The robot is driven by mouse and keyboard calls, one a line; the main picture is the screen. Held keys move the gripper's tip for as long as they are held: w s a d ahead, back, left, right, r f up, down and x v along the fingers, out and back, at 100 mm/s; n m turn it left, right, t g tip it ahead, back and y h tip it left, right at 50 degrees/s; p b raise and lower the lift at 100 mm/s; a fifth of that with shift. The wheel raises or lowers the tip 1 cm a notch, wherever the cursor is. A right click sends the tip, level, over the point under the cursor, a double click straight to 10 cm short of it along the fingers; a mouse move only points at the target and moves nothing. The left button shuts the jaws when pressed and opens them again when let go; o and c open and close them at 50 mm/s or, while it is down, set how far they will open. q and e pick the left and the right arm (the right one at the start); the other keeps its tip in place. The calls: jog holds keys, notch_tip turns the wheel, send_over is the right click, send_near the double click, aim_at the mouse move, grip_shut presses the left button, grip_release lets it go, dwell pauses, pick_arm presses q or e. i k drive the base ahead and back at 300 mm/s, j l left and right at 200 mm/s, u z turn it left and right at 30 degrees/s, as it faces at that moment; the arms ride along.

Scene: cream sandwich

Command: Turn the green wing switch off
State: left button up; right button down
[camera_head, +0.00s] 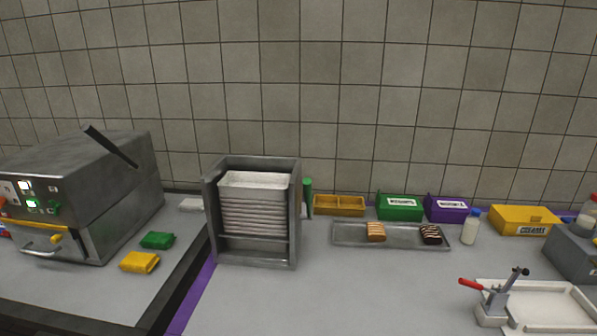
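A grey metal machine (105,190) stands at the left with a control panel on its front. A green wing-like knob (55,206) sits at the right of this panel. Beside it is a small bright green lit spot (32,204), and a white lit square (26,185) is above. The knob is too small to tell which way it is turned. A yellow knob-like part (56,238) is lower on the front, above a curved metal handle (40,248). Neither of my grippers is in view.
A black lever (110,146) rises from the machine's top. Green (157,240) and yellow (139,262) packets lie to its right. A tray rack (255,212) stands beyond a dark-edged gap. The centre-right counter front is clear, left of a red-handled press (492,300).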

aim_at(56, 206)
jog(key=u, duration=1.35)
jog(key=i+j, duration=0.15)
jog(key=j, duration=0.15)
jog(key=i+j+z, duration=0.1)
jog(key=j, duration=0.2)
jog(key=i+j, duration=0.15)
jog(key=j, duration=0.15)
jog(key=i+j+z, duration=0.1)
jog(key=j, duration=0.2)
jog(key=i, duration=0.05)
